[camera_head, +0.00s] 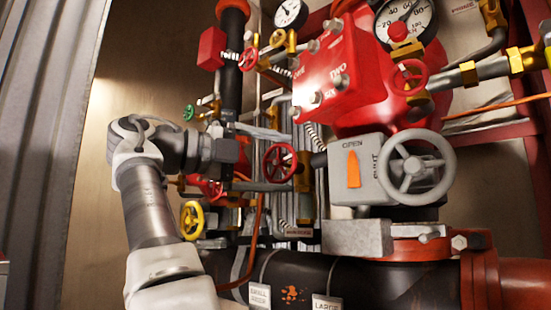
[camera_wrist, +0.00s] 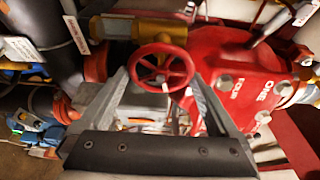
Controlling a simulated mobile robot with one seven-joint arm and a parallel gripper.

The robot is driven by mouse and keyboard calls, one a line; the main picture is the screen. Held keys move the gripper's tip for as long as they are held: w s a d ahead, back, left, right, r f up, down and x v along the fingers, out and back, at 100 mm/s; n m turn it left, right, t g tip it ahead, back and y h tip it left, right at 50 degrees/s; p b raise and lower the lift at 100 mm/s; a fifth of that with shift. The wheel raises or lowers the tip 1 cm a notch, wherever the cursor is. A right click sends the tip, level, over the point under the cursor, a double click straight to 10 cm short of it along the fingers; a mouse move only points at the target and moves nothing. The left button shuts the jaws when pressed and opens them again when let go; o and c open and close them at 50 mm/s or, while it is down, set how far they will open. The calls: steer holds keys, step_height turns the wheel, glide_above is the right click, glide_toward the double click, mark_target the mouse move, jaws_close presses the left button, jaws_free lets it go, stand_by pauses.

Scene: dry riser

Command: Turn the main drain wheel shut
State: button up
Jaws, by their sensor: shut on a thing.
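A red spoked handwheel (camera_head: 279,162) sits on a brass valve at the middle of the head view. It also shows in the wrist view (camera_wrist: 163,67), upper middle, facing the camera. My gripper (camera_head: 270,160) reaches in from the left. In the wrist view its two grey fingers (camera_wrist: 161,80) stand on either side of the wheel and are shut on its rim. The exact finger contact is partly hidden.
A large grey wheel (camera_head: 413,172) on a grey box with an orange indicator and a red valve body (camera_head: 340,75) stand to the right. A yellow wheel (camera_head: 192,220) is below my wrist. A black pipe (camera_head: 350,283) crosses below. Free room is left of my arm.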

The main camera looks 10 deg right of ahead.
steer(key=shift+r, duration=0.1)
steer(key=o, duration=0.9)
steer(key=shift+d, duration=0.1)
steer(key=shift+o, duration=0.2)
steer(key=p+v, duration=0.4)
steer(key=v, duration=0.8)
